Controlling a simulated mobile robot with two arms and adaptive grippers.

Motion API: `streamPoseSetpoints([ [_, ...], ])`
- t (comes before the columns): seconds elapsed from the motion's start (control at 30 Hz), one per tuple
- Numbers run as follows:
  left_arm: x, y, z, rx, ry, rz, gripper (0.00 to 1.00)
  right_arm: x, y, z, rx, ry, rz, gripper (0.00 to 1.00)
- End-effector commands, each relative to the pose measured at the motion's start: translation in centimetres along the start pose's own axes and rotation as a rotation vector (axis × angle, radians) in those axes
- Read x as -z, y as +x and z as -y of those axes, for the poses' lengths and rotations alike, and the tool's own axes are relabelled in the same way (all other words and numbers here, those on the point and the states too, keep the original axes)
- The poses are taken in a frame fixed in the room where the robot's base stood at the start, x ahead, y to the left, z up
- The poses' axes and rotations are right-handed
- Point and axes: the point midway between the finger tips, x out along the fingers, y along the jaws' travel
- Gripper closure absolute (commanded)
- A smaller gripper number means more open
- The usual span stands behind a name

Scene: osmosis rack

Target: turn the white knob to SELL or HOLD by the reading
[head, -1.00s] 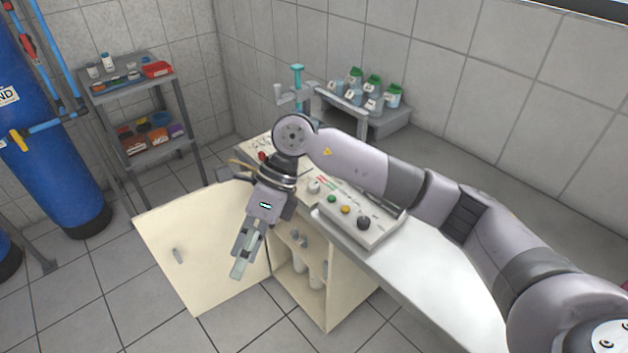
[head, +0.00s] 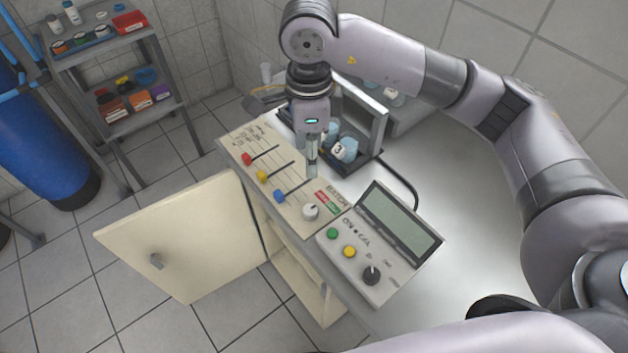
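The white knob (head: 310,211) sits on the cream panel (head: 262,140), beside a small red label and a green label (head: 333,209) too small to read surely. A grey meter box (head: 330,252) stands to the right of the knob; its greenish screen (head: 400,222) shows no reading I can make out. My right gripper (head: 312,170) points down over the panel, a little behind the knob and apart from it. Its fingers show edge-on, so their opening is unclear. It appears to hold nothing. My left gripper is out of view.
The meter carries a green button, a yellow button and a dark knob (head: 372,274). A dark-framed stand with jars (head: 346,149) is behind my gripper. A cabinet door (head: 185,235) hangs open in front.

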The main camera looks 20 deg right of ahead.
Motion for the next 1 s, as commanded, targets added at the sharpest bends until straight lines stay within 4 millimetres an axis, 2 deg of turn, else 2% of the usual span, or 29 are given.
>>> streamPoseSetpoints([
  [0.17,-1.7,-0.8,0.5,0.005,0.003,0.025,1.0,0.0,2.2,-0.1,-0.005,-0.001,-0.002,0.52],
  [0.3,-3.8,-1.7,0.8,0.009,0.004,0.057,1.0,0.1,5.1,-0.2,-0.006,0.001,-0.003,0.52],
  [0.4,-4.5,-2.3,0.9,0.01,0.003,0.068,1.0,0.1,7.3,-0.1,-0.007,0.002,-0.003,0.52],
  [0.53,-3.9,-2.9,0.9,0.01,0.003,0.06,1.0,0.1,10.2,-0.1,-0.007,0.001,-0.003,0.52],
  [0.77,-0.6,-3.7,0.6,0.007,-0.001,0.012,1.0,0.0,14.6,-0.1,-0.004,0.0,-0.001,0.52],
  [1.0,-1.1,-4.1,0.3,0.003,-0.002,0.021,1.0,0.0,16.9,-0.1,-0.003,-0.001,0.0,0.52],
])
